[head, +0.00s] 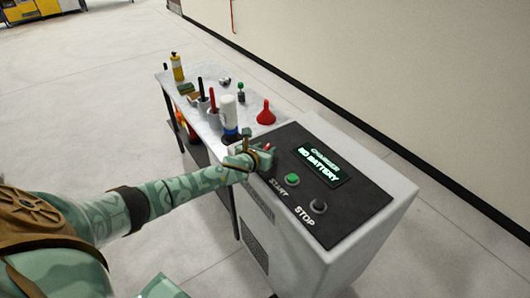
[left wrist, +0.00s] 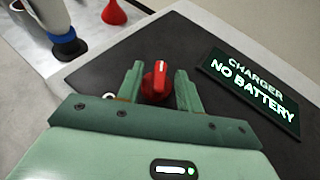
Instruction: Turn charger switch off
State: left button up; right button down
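The charger (head: 370,215) is a grey cabinet with a black sloped top panel. Its red rotary switch (left wrist: 157,82) shows in the left wrist view, with a white line on its knob. In the head view the switch (head: 267,147) is partly hidden by my left gripper (head: 258,158). The left gripper also shows in the left wrist view (left wrist: 160,88), open, with one finger on each side of the red knob and small gaps visible. The display (head: 322,167) reads "CHARGER NO BATTERY". My right gripper is not in view.
A green START button (head: 292,180) and a dark STOP button (head: 318,206) sit on the panel. Behind the charger, a metal table (head: 195,112) holds bottles, tools and a red funnel (head: 266,114). A wall runs along the right; the floor at left is clear.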

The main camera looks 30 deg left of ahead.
pick_arm(q)
jog(key=shift+w, duration=0.1)
grip_shut()
